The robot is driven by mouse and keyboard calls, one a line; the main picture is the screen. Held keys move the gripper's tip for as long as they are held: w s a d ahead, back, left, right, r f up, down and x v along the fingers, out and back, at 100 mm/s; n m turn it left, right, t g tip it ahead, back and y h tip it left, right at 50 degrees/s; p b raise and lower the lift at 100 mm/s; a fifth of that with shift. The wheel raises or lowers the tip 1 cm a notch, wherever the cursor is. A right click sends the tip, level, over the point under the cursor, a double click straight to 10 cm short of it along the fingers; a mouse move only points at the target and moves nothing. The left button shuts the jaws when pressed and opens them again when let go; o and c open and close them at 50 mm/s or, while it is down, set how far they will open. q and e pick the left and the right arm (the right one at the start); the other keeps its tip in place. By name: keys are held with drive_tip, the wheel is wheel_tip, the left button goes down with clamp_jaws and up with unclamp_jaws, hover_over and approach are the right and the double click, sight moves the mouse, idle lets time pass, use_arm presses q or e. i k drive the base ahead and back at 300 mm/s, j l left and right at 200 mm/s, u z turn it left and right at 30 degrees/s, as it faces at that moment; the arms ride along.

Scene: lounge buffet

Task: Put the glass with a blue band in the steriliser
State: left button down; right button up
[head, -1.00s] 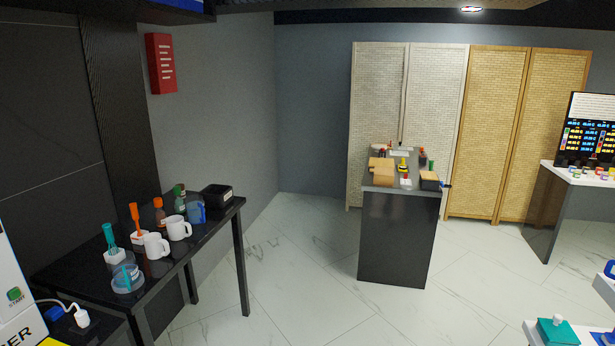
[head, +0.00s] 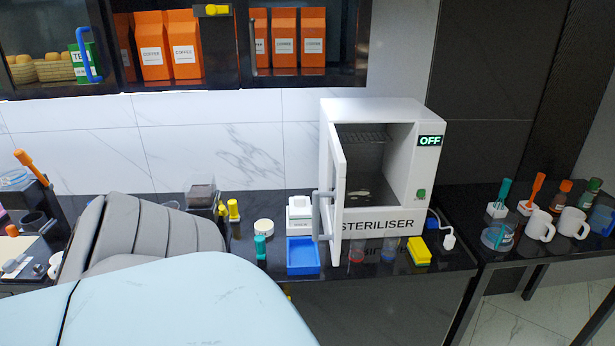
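The white steriliser (head: 432,160) stands on the dark counter. Its door (head: 337,195) is swung open on the left side, its display reads OFF, and a rack shows inside. Two small clear glasses stand on the counter in front of it. The glass that looks blue-tinted (head: 389,250) is on the right, and a glass with a red tint (head: 357,249) is on the left, near the open door. The bands are too small to make out clearly. Neither gripper is in view.
A blue tray (head: 303,270) lies left of the door, and a yellow sponge (head: 419,251) lies right of the glasses. White mugs (head: 540,226) and bottles stand on the right-hand table. A large pale-blue and grey arm shape, apparently mine, covers the lower left.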

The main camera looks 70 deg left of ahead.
sight(391, 238)
drive_tip(key=u, duration=1.9)
